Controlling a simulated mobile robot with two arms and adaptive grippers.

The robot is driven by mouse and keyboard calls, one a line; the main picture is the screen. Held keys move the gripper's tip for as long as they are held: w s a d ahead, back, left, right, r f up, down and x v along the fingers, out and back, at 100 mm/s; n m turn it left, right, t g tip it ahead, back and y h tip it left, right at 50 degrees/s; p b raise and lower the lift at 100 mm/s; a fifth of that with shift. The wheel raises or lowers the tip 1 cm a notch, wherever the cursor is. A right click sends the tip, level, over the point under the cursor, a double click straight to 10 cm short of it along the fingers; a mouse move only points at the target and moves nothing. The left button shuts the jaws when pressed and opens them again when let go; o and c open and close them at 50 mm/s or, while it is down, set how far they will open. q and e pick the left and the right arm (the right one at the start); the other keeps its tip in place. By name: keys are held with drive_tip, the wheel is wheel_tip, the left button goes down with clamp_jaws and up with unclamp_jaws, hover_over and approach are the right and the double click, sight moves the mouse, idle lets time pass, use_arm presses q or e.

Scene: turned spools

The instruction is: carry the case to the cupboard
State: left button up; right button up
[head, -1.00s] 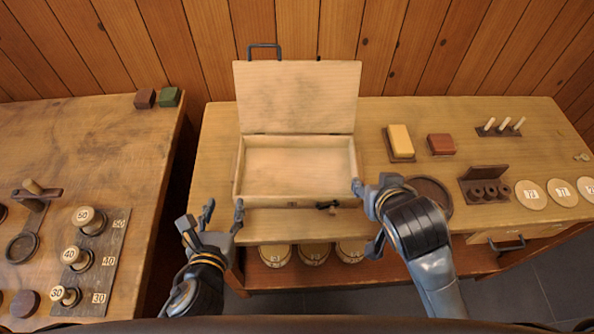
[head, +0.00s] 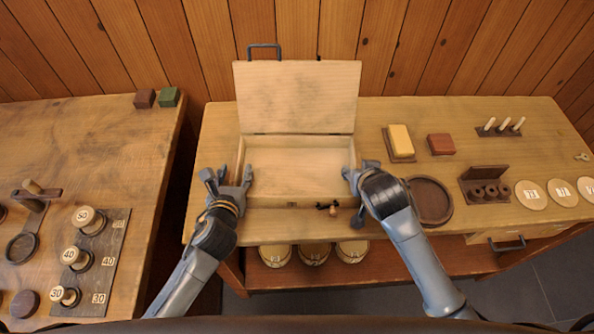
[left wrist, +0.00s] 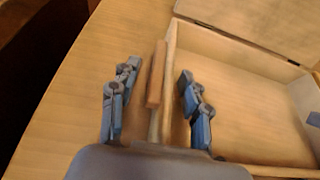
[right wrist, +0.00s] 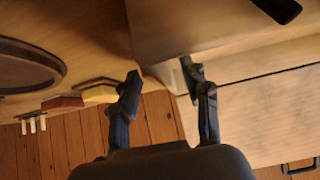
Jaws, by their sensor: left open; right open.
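The case (head: 297,200) is a pale wooden box on the workbench with its lid (head: 298,97) raised; its inside looks empty. My left gripper (head: 228,178) is open at the case's left wall. In the left wrist view, its fingers (left wrist: 157,95) stand on either side of that wall and of a brown bar (left wrist: 156,75) along its outside. My right gripper (head: 360,172) is open at the case's right wall. In the right wrist view, its fingers (right wrist: 166,95) show around the case's side; contact is unclear. No cupboard is recognisable.
The workbench (head: 375,225) also holds a yellow block (head: 401,140), a red block (head: 441,144), a round dark tray (head: 430,198), a spool rack (head: 484,188) and pale discs (head: 532,194). Another table (head: 90,140) stands left, across a gap. Numbered round items (head: 314,254) sit below.

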use_arm(q)
clamp_jaws()
use_arm(e)
clamp_jaws()
use_arm(q)
drive_tip(key=shift+w+r, duration=0.1)
drive_tip(key=shift+r, duration=0.15)
use_arm(e)
drive_tip(key=shift+w+r, duration=0.1)
drive_tip(key=shift+r, duration=0.15)
